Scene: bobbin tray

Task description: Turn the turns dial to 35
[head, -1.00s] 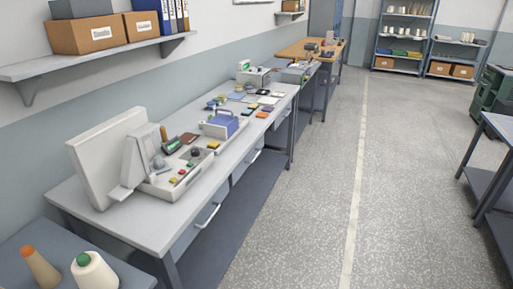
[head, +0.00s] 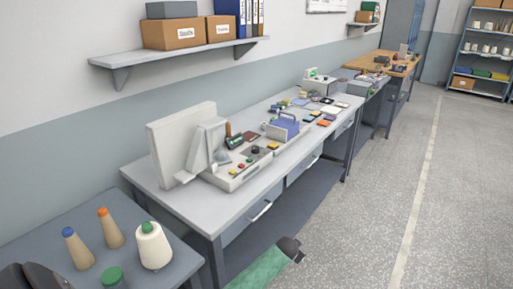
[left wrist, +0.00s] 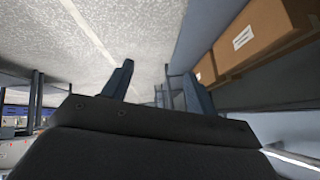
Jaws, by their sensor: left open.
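In the head view a pale control unit stands on the grey bench. A dark round knob (head: 255,150) on its sloped panel looks like the turns dial; its scale and pointing are too small to read. A large pale upright panel (head: 182,140) stands at its left. My left gripper (left wrist: 158,70) shows in the left wrist view, its two dark fingers spread and nothing between them. It is away from the dial, which that view does not show. I cannot make out the left gripper in the head view. My right gripper is in neither view.
Coloured buttons (head: 236,171) sit close by the knob. A blue box with a handle (head: 283,128) stands further along the bench. Thread cones, including a white one (head: 153,245), stand on the near-left table. A wall shelf (head: 180,53) holds cartons. The floor (head: 360,200) at right is open.

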